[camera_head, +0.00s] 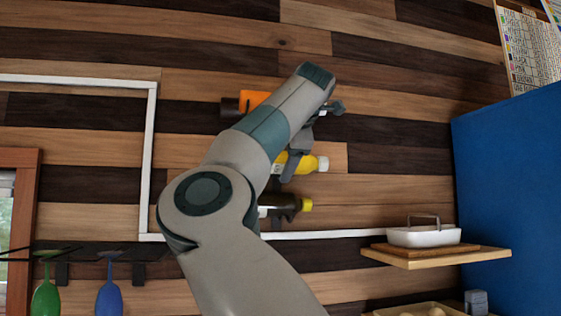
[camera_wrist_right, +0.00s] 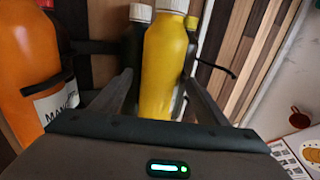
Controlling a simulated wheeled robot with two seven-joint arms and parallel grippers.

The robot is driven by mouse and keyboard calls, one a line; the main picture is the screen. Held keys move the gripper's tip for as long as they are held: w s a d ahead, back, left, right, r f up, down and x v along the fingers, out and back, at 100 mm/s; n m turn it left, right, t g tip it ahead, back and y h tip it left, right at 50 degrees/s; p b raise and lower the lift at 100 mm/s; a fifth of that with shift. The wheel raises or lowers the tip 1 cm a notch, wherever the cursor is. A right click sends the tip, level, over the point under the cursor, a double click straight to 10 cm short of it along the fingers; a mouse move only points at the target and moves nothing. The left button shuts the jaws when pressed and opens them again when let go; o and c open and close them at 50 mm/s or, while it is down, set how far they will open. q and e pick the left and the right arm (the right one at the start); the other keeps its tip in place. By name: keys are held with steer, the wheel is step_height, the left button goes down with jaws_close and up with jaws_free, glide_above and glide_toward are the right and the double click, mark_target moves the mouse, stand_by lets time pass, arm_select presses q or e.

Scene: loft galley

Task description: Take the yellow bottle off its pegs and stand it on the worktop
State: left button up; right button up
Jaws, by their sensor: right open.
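The yellow bottle (camera_head: 308,164) lies on its side against the plank wall, its white cap pointing right, partly hidden behind my right arm. In the right wrist view the yellow bottle (camera_wrist_right: 166,65) fills the middle, between the two fingers of my right gripper (camera_wrist_right: 160,82). The gripper is open, with one finger on each side of the bottle; I cannot tell whether they touch it. In the head view the right gripper (camera_head: 296,150) is partly hidden by its own arm. The pegs cannot be made out clearly. My left gripper is not in view.
An orange bottle (camera_head: 254,99) is above the yellow one, and a dark bottle with a yellow cap (camera_head: 281,203) is below. A wooden shelf (camera_head: 485,254) holds a white dish (camera_head: 423,236) beside a blue panel (camera_head: 510,190). Green and blue utensils (camera_head: 109,298) hang at lower left.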

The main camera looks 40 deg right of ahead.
mark_target(286, 154)
steer(key=shift+s, duration=0.1)
steer(key=shift+r, duration=0.1)
steer(key=c, duration=1.5)
steer(key=shift+r+b, duration=0.2)
steer(key=shift+b, duration=0.35)
step_height(286, 154, up, 5)
steer(key=shift+s+r, duration=0.1)
steer(key=shift+s, duration=0.05)
steer(key=shift+r, duration=0.7)
steer(key=s+a+b, duration=0.4)
steer(key=s+a, duration=0.1)
steer(key=s, duration=0.3)
steer(key=s+a+b, duration=0.4)
steer(key=s, duration=0.5)
steer(key=shift+a, duration=0.35)
